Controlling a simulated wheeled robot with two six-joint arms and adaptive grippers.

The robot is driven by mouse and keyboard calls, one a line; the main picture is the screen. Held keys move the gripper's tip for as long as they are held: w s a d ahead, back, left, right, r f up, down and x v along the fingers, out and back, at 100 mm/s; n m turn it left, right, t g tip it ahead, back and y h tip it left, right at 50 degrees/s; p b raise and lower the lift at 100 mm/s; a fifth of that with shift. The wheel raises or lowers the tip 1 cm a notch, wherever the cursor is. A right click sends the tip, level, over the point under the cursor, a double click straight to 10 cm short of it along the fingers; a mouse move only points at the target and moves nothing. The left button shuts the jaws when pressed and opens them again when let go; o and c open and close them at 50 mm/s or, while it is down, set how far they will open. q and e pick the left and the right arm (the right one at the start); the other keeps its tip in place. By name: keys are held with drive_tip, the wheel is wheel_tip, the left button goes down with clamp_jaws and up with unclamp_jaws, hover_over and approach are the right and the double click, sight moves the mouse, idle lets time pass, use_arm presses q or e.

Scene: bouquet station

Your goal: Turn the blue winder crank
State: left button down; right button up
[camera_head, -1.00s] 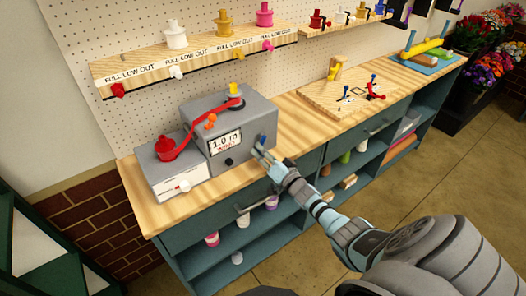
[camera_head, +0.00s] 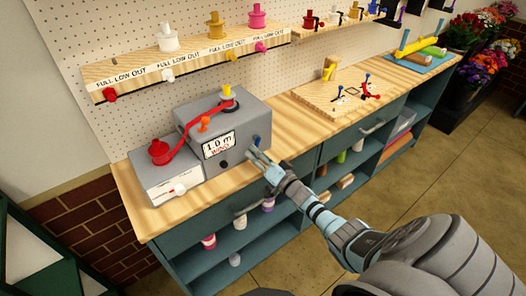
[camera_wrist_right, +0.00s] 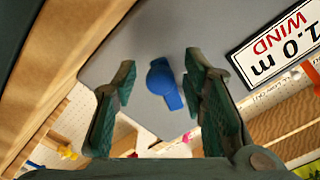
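The winder is a grey box (camera_head: 240,118) on the wooden counter, with a "1.0 m WIND" label (camera_head: 219,145) on its front. Its blue crank (camera_head: 257,141) sits on the front face, right of the label. In the right wrist view the blue crank (camera_wrist_right: 164,84) lies between the two fingers, with a gap on each side. My right gripper (camera_head: 255,157) is open, just in front of the crank; it also shows in the wrist view (camera_wrist_right: 158,90). My left gripper is not in view.
A red ribbon (camera_head: 190,130) runs from a spool (camera_head: 158,151) on a lower grey box (camera_head: 165,180) across the winder top. A shelf of spools (camera_head: 185,65) hangs behind. A wooden board (camera_head: 325,97) lies to the right, with clear counter between.

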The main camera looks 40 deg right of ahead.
drive_tip(key=s, duration=1.2)
